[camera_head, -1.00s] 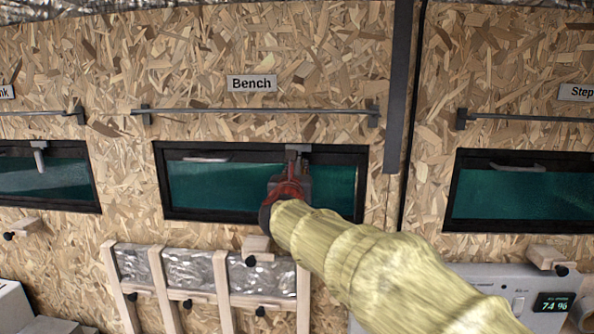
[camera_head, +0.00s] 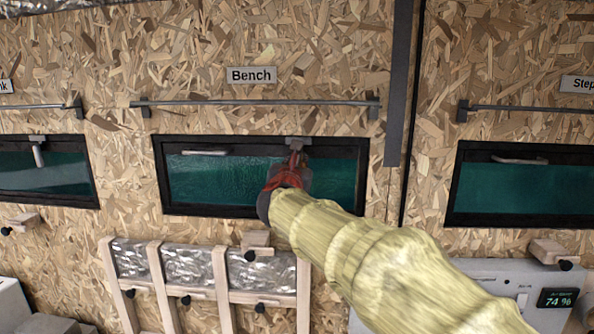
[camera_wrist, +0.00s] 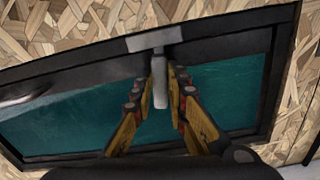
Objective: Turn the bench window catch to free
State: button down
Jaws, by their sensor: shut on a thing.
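The bench window (camera_head: 228,182) is a dark-framed teal pane in the chipboard wall, under the sign "Bench" (camera_head: 251,75). Its catch has a grey plate (camera_head: 294,142) on the top of the frame, right of the middle. In the wrist view the catch's light grey lever (camera_wrist: 161,85) hangs down from the plate (camera_wrist: 155,40), pointing nearly straight down. My gripper (camera_head: 297,160) is at the catch. In the wrist view my gripper (camera_wrist: 162,84) has one finger on each side of the lever, shut on it. The head view mostly hides the lever behind my gripper.
A pale handle (camera_head: 205,153) lies along the window's upper left. A rail (camera_head: 255,103) runs above the window, and a dark upright strip (camera_head: 399,100) stands to its right. Wooden slats (camera_head: 220,280) and a latch block (camera_head: 257,241) are below. Other windows flank it (camera_head: 520,185).

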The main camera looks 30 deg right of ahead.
jog(key=m+b, duration=0.5)
jog(key=r+m+b, duration=0.1)
jog(key=m+b, duration=0.4)
jog(key=b, duration=0.1)
jog(key=a+m+b, duration=0.1)
jog(key=m+b, duration=0.4)
jog(key=shift+w+a+r+m, duration=0.1)
jog(key=shift+w+r+m, duration=0.1)
jog(key=shift+w+m, duration=0.2)
jog(key=shift+b, duration=0.35)
jog(key=c, duration=1.8)
grip_release()
jog(key=shift+r, duration=0.1)
jog(key=shift+o, duration=0.2)
jog(key=v, duration=1.2)
